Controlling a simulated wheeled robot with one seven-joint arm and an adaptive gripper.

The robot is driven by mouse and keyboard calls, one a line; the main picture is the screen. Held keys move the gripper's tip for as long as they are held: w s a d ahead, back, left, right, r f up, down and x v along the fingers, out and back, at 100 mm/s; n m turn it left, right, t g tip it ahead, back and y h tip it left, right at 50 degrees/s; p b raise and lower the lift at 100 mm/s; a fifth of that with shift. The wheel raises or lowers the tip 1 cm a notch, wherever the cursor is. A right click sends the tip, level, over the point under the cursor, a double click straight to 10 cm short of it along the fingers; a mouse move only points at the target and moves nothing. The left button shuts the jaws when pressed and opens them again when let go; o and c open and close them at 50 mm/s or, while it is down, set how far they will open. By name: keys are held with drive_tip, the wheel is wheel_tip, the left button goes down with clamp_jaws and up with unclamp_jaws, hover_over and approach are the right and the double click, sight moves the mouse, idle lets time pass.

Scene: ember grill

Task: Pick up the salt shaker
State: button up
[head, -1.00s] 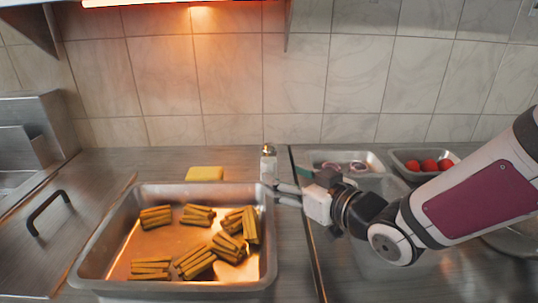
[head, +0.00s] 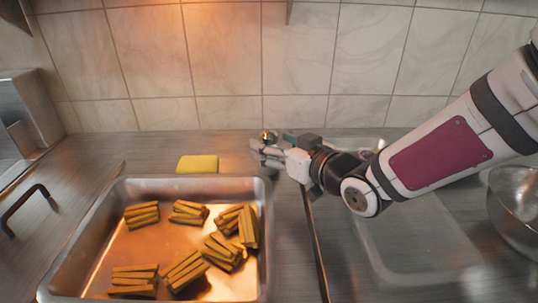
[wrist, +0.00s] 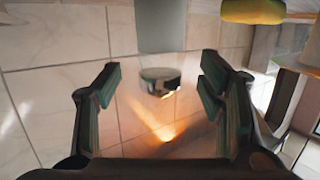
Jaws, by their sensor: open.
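The salt shaker (head: 268,136) stands at the back of the counter near the wall. In the wrist view, which looks upside down, the shaker (wrist: 161,35) has a pale grey body and a dark shiny cap. It lies between the two spread fingers of my gripper (wrist: 159,85), with a gap on each side. My gripper is open and level at the shaker's upper part. Whether the shaker is fully between the fingertips, I cannot tell.
A yellow block (head: 197,164) lies left of the shaker. A metal tray (head: 190,188) with several stick bundles fills the front left. A clear container (head: 415,245) is under my arm, and a bowl (head: 520,205) is at right. The tiled wall (head: 230,110) is close behind.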

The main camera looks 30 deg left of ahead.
drive_tip(key=shift+x, duration=1.35)
drive_tip(key=c, duration=1.5)
clamp_jaws()
wheel_tip(320, 180, up, 10)
drive_tip(key=shift+r+p, duration=0.1)
drive_tip(key=shift+p, duration=0.9)
drive_tip(key=shift+o, duration=2.3)
unclamp_jaws()
clamp_jaws()
